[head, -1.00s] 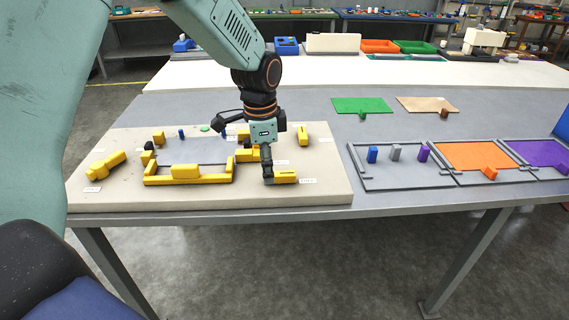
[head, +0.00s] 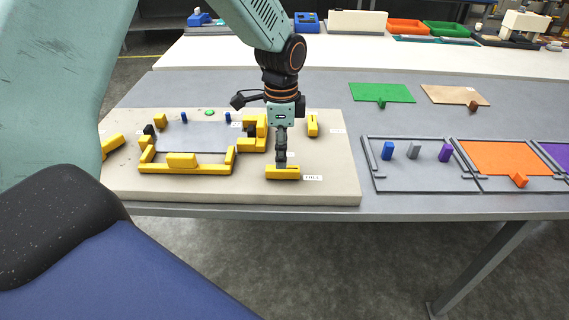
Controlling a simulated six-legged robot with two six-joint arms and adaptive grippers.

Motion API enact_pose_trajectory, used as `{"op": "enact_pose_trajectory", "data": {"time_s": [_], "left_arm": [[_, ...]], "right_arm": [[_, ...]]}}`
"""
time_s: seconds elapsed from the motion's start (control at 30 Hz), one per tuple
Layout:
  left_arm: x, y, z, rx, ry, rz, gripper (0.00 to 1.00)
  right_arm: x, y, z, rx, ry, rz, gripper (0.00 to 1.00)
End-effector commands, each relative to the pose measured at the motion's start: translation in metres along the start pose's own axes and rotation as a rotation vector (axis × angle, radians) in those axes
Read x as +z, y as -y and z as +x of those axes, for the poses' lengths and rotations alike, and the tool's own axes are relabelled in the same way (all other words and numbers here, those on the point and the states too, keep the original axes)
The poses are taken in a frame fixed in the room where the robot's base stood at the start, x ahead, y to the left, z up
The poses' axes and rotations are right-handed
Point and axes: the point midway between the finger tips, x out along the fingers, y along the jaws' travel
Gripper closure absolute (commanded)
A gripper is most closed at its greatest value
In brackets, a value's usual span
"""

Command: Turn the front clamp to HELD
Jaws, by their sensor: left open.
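The front clamp (head: 274,174) is a yellow bar at the front right of the pale board (head: 330,192), lying roughly parallel to the board's front edge. A small white label (head: 313,177) sits just right of it; its lettering is too small to read surely. My left gripper (head: 281,161) comes down from above with its dark fingers at the middle of the clamp. It is open; whether the fingers touch the bar I cannot tell. My right gripper is not in view.
A yellow frame (head: 182,168) surrounds a grey plate (head: 195,136) left of the clamp. Another yellow bar (head: 312,126) stands behind it to the right. A grey tray (head: 425,188) with blue, grey and purple pieces lies further right. The board's front edge is clear.

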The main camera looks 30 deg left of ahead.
Motion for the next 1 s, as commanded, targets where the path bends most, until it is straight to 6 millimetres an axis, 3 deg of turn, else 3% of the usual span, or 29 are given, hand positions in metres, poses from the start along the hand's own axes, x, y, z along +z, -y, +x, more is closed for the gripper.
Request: {"op": "enact_pose_trajectory", "data": {"time_s": [0.1, 0.3, 0.67, 1.0], "left_arm": [[0.0, -0.001, 0.022, 0.002, 0.002, 0.0, 0.54], [-0.001, 0.0, 0.043, 0.0, 0.001, 0.0, 0.54], [-0.004, 0.002, 0.049, -0.001, 0.0, 0.0, 0.54], [-0.004, 0.003, 0.049, -0.001, 0.0, 0.0, 0.81]], "right_arm": [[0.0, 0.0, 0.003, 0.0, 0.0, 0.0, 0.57], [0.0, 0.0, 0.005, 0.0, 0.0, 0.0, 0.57], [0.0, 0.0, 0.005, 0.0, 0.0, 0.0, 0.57], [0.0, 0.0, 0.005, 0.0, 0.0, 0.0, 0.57]]}}
